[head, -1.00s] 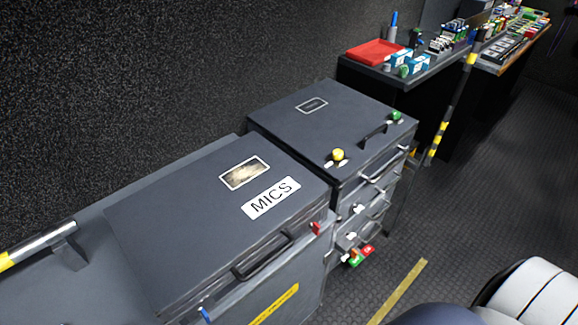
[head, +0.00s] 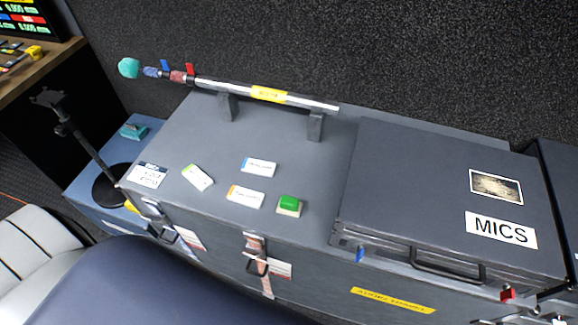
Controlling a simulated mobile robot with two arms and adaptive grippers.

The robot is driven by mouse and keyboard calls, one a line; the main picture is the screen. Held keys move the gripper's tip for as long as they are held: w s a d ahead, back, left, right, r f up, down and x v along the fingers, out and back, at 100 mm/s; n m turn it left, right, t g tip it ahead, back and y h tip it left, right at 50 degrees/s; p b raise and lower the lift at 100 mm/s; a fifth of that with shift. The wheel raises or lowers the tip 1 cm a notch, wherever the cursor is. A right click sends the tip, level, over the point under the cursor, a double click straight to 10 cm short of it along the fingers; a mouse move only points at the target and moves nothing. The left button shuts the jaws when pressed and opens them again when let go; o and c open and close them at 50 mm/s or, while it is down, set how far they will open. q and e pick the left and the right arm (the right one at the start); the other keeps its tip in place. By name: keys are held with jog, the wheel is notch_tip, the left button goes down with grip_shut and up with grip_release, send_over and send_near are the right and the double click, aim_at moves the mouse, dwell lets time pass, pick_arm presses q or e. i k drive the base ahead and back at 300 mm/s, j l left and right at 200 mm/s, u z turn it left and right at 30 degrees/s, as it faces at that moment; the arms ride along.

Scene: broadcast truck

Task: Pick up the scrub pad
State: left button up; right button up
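I cannot pick out the scrub pad with certainty. A small green block on a pale base (head: 289,205) lies on the grey case top, left of the MICS case. A small teal piece (head: 134,131) lies on the blue case at the left, behind the thin black stand; it is too small to identify. Neither of my grippers is in view, and nothing is seen held.
The long grey case (head: 320,185) carries several small labelled cards and a horizontal pole (head: 300,101) on two brackets. The MICS case (head: 430,190) stands at the right. A black stand (head: 88,150) rises at the left, near a wooden desk (head: 40,75).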

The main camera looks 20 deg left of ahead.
aim_at(287, 205)
jog(key=u, duration=0.75)
jog(key=k+l, duration=0.2)
jog(key=l, duration=0.2)
jog(key=u, duration=0.05)
